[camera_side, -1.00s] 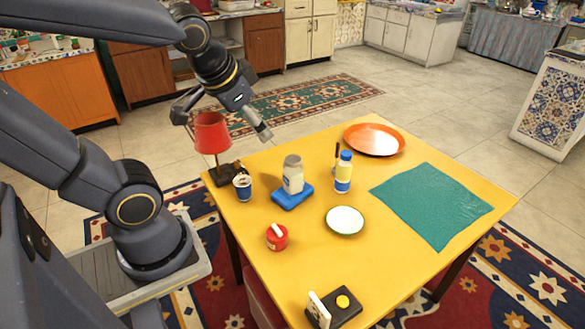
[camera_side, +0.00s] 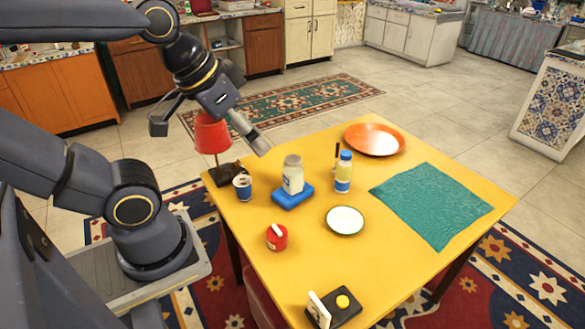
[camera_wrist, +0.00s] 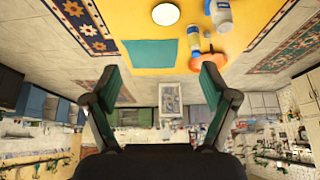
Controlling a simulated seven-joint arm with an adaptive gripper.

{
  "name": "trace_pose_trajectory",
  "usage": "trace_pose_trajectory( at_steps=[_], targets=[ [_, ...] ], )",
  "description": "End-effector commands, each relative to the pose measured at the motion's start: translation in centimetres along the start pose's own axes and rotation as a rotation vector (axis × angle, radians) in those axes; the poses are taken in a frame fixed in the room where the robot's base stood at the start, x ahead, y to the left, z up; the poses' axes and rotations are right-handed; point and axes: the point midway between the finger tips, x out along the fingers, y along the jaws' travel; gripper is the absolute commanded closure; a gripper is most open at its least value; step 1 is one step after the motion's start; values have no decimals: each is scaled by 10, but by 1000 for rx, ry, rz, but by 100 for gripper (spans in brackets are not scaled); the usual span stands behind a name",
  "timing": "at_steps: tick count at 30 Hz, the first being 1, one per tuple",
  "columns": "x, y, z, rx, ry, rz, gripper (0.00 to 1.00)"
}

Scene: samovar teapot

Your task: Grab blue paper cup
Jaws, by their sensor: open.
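The blue paper cup (camera_side: 242,187) is a small blue and white cup standing upright near the left edge of the yellow table (camera_side: 300,250). In the wrist view my gripper (camera_wrist: 161,82) is also open and empty. The cup does not show in the wrist view.
A red lamp (camera_side: 212,134) stands close behind the cup. A white jar (camera_side: 293,175) on a blue block (camera_side: 292,197) is to its right, and a red pot (camera_side: 277,237) is in front. A yellow-blue bottle (camera_side: 343,172) stands further right. The teal mat (camera_side: 430,205) is flat.

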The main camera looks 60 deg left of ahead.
Motion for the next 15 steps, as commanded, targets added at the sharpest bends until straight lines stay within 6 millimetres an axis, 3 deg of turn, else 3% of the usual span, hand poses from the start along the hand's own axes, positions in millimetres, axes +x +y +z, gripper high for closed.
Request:
trace_pose_trajectory(
  at_steps=[15],
  targets=[
    [0,0,0,0,0,0,20]
  ],
)
